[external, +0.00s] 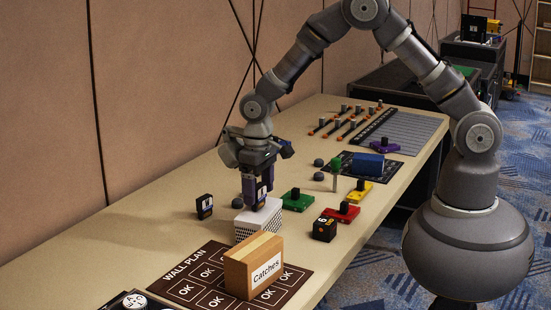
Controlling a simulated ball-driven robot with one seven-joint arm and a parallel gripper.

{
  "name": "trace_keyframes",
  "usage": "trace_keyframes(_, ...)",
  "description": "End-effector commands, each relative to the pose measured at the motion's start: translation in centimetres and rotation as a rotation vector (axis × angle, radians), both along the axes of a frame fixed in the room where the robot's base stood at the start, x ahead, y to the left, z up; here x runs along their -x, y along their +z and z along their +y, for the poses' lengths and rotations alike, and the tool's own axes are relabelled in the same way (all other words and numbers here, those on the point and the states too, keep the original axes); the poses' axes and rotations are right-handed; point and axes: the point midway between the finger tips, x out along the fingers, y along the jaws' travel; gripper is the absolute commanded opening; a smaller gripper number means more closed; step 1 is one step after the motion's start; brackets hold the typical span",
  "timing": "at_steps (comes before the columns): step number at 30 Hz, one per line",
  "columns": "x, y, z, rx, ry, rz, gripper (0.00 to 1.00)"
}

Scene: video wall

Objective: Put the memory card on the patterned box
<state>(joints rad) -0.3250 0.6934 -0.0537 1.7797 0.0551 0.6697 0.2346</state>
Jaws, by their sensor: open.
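The patterned box (249,225) is white with a fine dark pattern on its side and stands on the table near the wall plan sheet. My gripper (258,203) points down right over it, with its fingers open. A small dark card with a pale label (262,191), which looks like a memory card, shows at the fingers, partly hidden by them. I cannot tell whether it touches the box top. A similar dark labelled card (204,206) stands upright on the table to the left, apart from the gripper.
A wooden "Catches" block (253,268) stands on the dark wall plan sheet (182,290) in front. A black cube (324,230) and red (342,213), green (297,200) and yellow (359,191) pieces lie to the right. The table's left side is mostly clear.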

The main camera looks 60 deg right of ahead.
Motion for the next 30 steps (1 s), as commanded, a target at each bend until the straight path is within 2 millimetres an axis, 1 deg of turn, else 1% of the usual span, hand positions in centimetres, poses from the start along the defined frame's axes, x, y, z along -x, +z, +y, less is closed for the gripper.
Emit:
trace_keyframes(2, 0.0, 0.6, 0.0, 0.0, 0.0, -0.001, 0.8)
trace_keyframes(5, -0.1, 2.3, 0.0, -0.001, 0.0, -0.004, 0.8)
trace_keyframes(12, -0.1, 8.1, 0.0, -0.001, 0.0, -0.004, 0.8)
trace_keyframes(16, -0.1, 10.5, 0.0, -0.001, 0.0, -0.003, 0.8)
trace_keyframes(18, 0.0, 11.4, 0.0, 0.0, 0.0, -0.001, 0.8)
trace_keyframes(21, 0.0, 12.1, 0.0, 0.0, 0.0, -0.001, 0.8)
trace_keyframes(28, 0.0, 12.3, 0.0, 0.0, 0.0, -0.001, 0.8)
trace_keyframes(30, -0.3, 12.8, -0.1, -0.004, -0.001, -0.014, 0.8)
